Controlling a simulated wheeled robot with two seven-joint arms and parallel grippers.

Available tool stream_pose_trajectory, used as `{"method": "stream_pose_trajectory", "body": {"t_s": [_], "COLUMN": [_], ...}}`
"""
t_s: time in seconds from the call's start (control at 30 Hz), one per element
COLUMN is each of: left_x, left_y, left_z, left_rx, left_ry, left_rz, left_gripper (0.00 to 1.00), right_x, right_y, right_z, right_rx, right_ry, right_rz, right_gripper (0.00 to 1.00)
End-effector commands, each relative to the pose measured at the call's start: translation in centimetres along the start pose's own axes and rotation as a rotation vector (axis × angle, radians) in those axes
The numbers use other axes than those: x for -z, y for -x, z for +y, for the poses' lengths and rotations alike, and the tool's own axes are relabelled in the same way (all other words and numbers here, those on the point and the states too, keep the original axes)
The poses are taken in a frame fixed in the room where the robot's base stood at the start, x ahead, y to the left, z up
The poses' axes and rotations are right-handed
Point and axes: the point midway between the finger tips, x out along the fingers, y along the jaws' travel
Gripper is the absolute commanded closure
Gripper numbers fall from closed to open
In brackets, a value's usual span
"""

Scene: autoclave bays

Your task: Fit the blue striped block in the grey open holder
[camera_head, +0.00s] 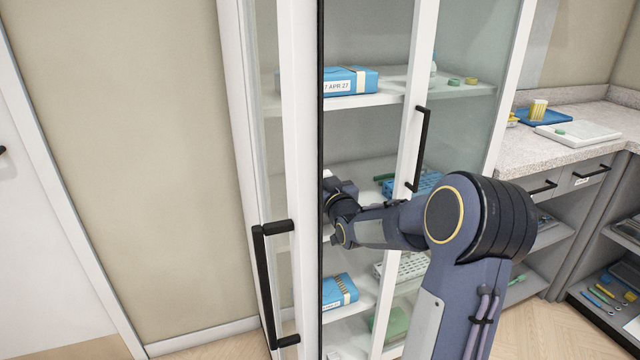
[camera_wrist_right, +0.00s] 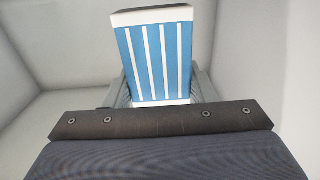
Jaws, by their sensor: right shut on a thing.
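The blue block with white stripes and white ends (camera_wrist_right: 160,58) stands out beyond my right gripper (camera_wrist_right: 162,92) in the right wrist view. My right gripper is shut on it, with a grey finger on each side. In the head view, my right arm reaches into the glass-door cabinet and my right gripper (camera_head: 338,196) is between shelves, partly behind the white door frame. The block cannot be made out in the head view. I cannot pick out the grey open holder in either view. My left gripper is not in view.
The cabinet's white door frame (camera_head: 300,150) with a black handle (camera_head: 266,285) stands close left of my gripper. Blue dated boxes lie on the shelves above (camera_head: 350,80) and below (camera_head: 338,291). A blue rack (camera_head: 425,182) is on the middle shelf. A counter (camera_head: 540,150) is at right.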

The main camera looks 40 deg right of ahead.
Motion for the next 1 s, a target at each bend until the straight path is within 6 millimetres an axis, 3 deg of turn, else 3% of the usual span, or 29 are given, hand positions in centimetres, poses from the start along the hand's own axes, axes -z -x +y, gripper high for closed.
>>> {"method": "stream_pose_trajectory", "body": {"t_s": [1.0], "left_x": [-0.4], "left_y": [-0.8], "left_z": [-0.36], "left_rx": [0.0], "left_ry": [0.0], "left_rz": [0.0], "left_gripper": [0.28], "right_x": [-0.02], "right_y": [-0.01], "right_z": [-0.04], "right_rx": [0.0], "right_ry": [0.0], "right_rz": [0.001], "right_gripper": [0.73]}}
